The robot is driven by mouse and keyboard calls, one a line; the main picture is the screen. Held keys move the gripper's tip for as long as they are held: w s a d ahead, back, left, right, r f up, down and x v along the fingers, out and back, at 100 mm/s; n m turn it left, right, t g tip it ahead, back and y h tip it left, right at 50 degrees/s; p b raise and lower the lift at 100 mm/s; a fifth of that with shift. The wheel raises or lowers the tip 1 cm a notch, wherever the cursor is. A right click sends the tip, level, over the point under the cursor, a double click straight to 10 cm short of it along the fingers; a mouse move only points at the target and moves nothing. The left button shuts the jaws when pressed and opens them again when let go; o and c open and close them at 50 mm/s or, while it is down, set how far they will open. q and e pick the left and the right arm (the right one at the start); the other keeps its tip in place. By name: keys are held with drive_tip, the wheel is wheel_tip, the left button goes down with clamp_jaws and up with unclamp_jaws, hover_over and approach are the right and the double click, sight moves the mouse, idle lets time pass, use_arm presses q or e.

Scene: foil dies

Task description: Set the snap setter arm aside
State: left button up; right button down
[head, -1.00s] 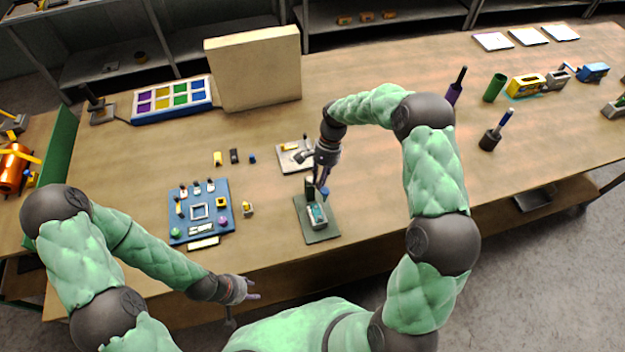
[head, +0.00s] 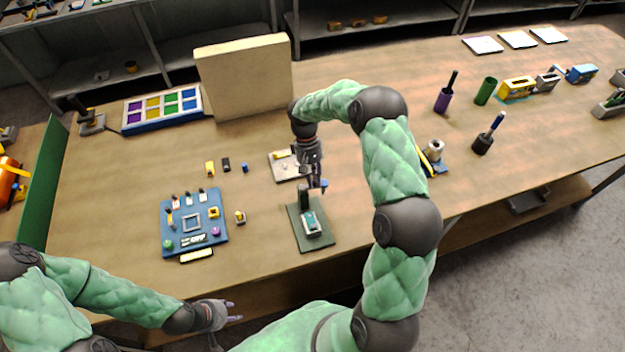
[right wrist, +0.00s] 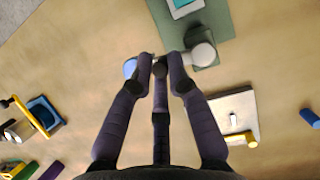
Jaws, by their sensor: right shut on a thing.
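The snap setter base is a dark green plate (head: 318,241) with a short green post (head: 304,196) and a teal-and-white piece (head: 311,223) on it. My right gripper (head: 316,183) is shut on the snap setter arm, whose blue knob (head: 324,184) shows beside the fingertips, just right of the post. In the right wrist view the fingers (right wrist: 160,68) close around the arm, mostly hidden, with its blue end (right wrist: 130,68) at left. The post's pale round top (right wrist: 203,53) is close by on the right; whether they touch is unclear. My left gripper (head: 232,312) is open and empty at the front edge.
A light tray (head: 284,168) with a yellow piece lies behind the base. A blue board (head: 194,238) with small parts is left. A grey-topped device on blue (head: 435,152) and a dark holder with a blue handle (head: 483,143) stand right. Bare table lies between the base and these.

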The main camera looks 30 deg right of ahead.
drive_tip(key=shift+a+f+n+h, duration=0.1)
drive_tip(key=shift+a+n+h, duration=0.1)
drive_tip(key=shift+n, duration=0.4)
drive_tip(key=shift+a+n+h, duration=0.1)
drive_tip(key=shift+n+h, duration=0.1)
drive_tip(key=shift+n, duration=0.4)
drive_tip(key=shift+d, duration=0.1)
